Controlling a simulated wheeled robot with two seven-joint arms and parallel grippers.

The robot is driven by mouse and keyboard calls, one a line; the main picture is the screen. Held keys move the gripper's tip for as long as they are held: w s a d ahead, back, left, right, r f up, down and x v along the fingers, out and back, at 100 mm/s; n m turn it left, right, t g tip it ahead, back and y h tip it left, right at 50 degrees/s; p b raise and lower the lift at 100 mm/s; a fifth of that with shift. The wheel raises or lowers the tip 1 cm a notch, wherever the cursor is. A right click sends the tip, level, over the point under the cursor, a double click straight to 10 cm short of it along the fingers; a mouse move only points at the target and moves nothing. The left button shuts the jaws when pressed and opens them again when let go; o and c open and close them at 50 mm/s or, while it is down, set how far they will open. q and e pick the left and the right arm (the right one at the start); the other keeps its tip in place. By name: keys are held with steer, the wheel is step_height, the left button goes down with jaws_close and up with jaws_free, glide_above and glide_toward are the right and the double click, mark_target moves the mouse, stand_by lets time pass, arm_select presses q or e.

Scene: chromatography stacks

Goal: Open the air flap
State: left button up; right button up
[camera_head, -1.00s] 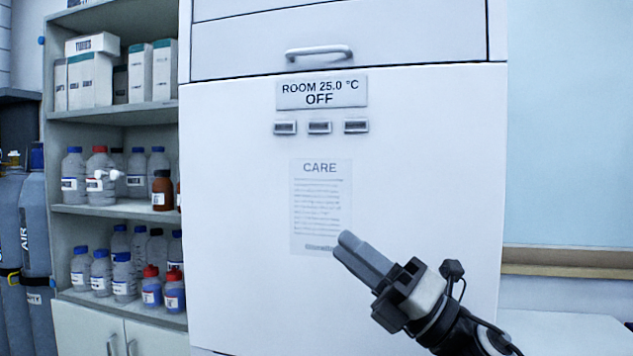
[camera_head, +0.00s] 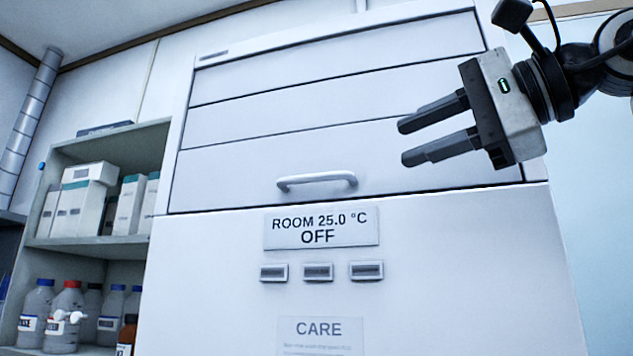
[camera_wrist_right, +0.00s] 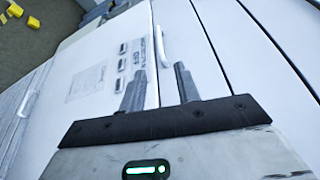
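A white cabinet front (camera_head: 440,260) carries stacked panels on its upper part. The lowest of these panels (camera_head: 240,175) has a horizontal bar handle (camera_head: 317,181) and looks closed; which part is the air flap is not labelled. The handle also shows in the wrist view (camera_wrist_right: 163,47), beyond the fingertips. My right gripper (camera_head: 403,142) is at the upper right in front of the panels, fingers pointing left, apart and empty. It is above and right of the handle, not touching it. In the wrist view the gripper (camera_wrist_right: 159,72) shows two separated fingers. My left gripper is not in view.
Below the handle are a display plate (camera_head: 321,229) reading "ROOM 25.0 °C OFF", three small buttons (camera_head: 318,272) and a CARE notice (camera_head: 320,335). A shelf unit (camera_head: 105,243) with boxes and bottles stands left. The space before the cabinet is clear.

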mark_target(325, 175)
steer(key=p+x, duration=0.3)
steer(key=x, duration=1.2)
steer(key=shift+a, duration=0.2)
jaws_close()
